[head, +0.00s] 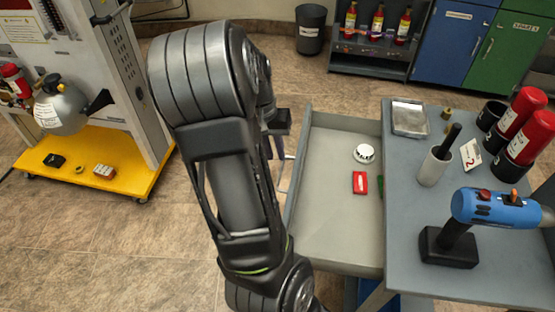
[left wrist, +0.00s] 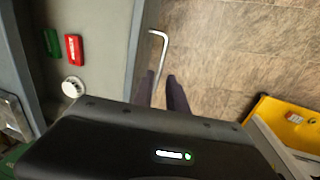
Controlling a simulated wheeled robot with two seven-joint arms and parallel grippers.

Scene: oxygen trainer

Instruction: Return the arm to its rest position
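My left arm (head: 235,170) rises large in the middle of the head view, bent and extended over the floor beside an open drawer. My left gripper (head: 277,145) is mostly hidden behind the arm, near the drawer's left side. In the left wrist view, the two dark fingers of my left gripper (left wrist: 161,92) are apart with nothing held between them. A metal drawer handle (left wrist: 161,55) runs just past the fingertips; I cannot tell whether they touch it. My right gripper is in neither view.
The open drawer (head: 325,225) holds a white smoke detector (head: 364,153), a red box (head: 360,183) and a green box (left wrist: 51,42). A grey worktop (head: 400,250) with a blue tool (head: 495,207) and cylinders stands right. A yellow-based trolley (head: 130,180) stands left; floor between is clear.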

